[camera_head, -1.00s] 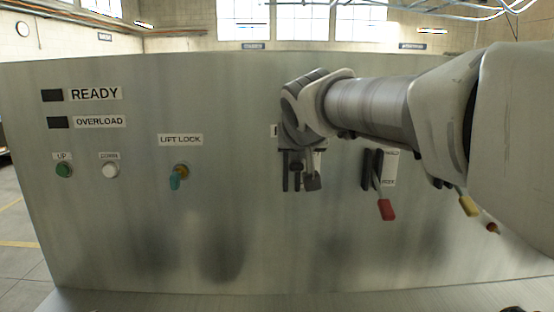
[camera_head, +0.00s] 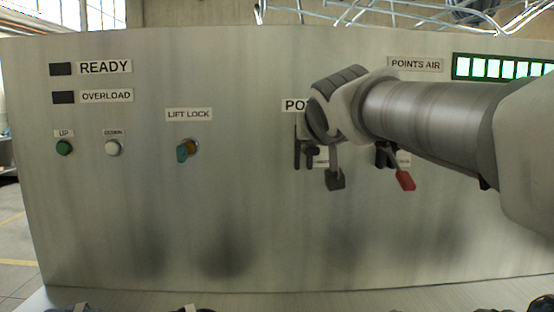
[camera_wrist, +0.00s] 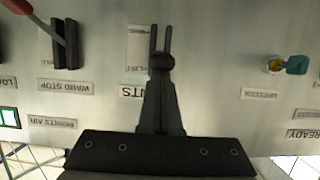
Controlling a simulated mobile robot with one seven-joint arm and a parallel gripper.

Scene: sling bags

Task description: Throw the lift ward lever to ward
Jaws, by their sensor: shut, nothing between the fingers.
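No label reading "lift ward" is legible. A dark slotted lever mount (camera_head: 297,150) sits on the panel under a partly hidden label starting "PO". Its two thin rails show in the wrist view (camera_wrist: 153,38), beside a plate that seems to read "LIFT" (camera_wrist: 138,45). Its handle is dark and hard to tell from my fingers. My gripper (camera_head: 335,180) is shut and empty, just right of and below this mount. In the wrist view my gripper (camera_wrist: 160,66) overlaps the rails' near end; contact cannot be told. A red-handled lever (camera_head: 405,181) hangs tilted to the right, near a "WARD STOP" label (camera_wrist: 66,86).
To the left are a teal key switch (camera_head: 183,151) under "LIFT LOCK", a green button (camera_head: 64,147), a white button (camera_head: 112,148) and two dark lamps. A lit green display (camera_head: 505,67) is at upper right. My arm covers the panel's right side. The lower panel is clear.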

